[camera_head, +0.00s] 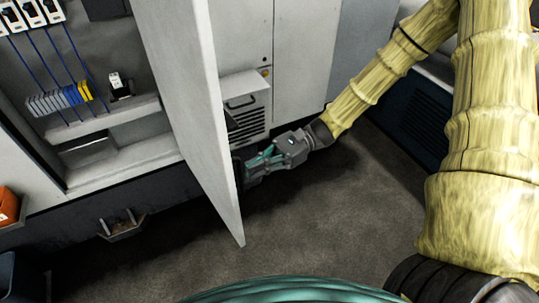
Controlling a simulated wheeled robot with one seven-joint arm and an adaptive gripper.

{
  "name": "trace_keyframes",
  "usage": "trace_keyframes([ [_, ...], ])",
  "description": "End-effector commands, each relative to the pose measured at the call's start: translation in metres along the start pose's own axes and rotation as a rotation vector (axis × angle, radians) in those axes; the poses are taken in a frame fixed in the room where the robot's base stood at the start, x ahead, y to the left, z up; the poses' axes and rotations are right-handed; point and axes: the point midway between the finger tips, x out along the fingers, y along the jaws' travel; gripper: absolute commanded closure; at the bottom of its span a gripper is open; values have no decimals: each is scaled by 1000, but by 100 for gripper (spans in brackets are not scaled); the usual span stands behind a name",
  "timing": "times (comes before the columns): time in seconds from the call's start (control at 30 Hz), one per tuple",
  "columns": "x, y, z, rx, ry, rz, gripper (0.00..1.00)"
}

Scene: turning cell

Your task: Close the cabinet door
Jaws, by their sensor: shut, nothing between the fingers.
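The cabinet door (188,95) is a tall light grey panel, standing open and seen nearly edge-on. The open electrical cabinet (118,158) is on the left, with switches, blue wires and terminal blocks inside. My gripper (246,168) is shut and empty, low on the right side of the door. Its fingertips are close to the door's outer face and partly hidden behind the door's edge. I cannot tell whether they touch it.
Closed grey cabinets (303,55) stand behind the door. A vented box (246,105) projects beside my gripper. An orange bin (8,207) is at the far left. A small bracket (123,225) sticks out below the cabinet. The dark floor (340,225) is clear.

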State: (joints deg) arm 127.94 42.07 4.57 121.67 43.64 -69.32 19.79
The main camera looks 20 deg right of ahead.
Motion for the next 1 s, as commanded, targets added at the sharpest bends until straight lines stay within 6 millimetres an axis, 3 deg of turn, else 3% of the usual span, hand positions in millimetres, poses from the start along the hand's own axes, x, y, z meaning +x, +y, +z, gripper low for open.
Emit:
trace_keyframes([
  [0.3,34,0,2,0,-1,0,100],
  [1.0,47,-3,-1,-1,-1,-13,100],
])
